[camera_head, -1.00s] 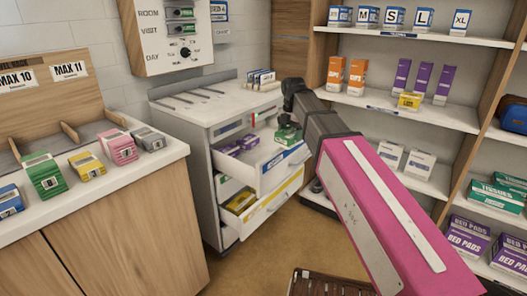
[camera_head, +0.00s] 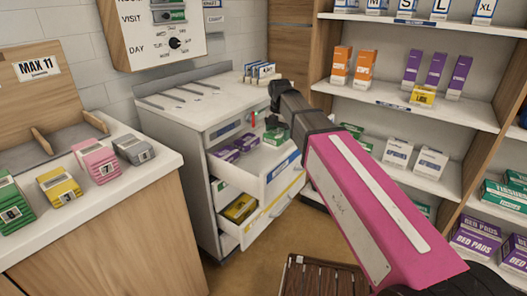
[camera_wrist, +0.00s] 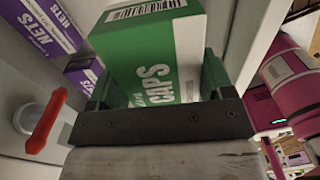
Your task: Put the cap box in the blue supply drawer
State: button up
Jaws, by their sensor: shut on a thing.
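The cap box, green and white with CAPS lettering, is gripped at the open blue-labelled drawer; it shows in the wrist view (camera_wrist: 155,60) and small in the head view (camera_head: 276,136). My gripper (camera_wrist: 158,88) is shut on it, with a finger on either side. In the head view my gripper (camera_head: 272,122) is over the right rear part of the drawer. The blue supply drawer (camera_head: 284,168) is pulled out and holds purple NETS boxes (camera_head: 225,153) at its left. Whether the cap box touches the drawer floor cannot be told.
A yellow-fronted drawer (camera_head: 270,208) below is also open, with a yellow box (camera_head: 239,208) inside. A red-tipped lever (camera_wrist: 45,122) shows left of my gripper. Shelves (camera_head: 420,112) stand right; a counter (camera_head: 135,185) with several boxes stands left.

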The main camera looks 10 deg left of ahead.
aim_at(277, 156)
notch_tip(277, 156, down, 2)
jog(key=shift+w+a+f, duration=0.1)
jog(key=shift+f, duration=4.55)
jog(key=shift+f, duration=0.15)
jog(key=o, duration=1)
notch_tip(277, 156, up, 12)
jog(key=shift+r, duration=0.2)
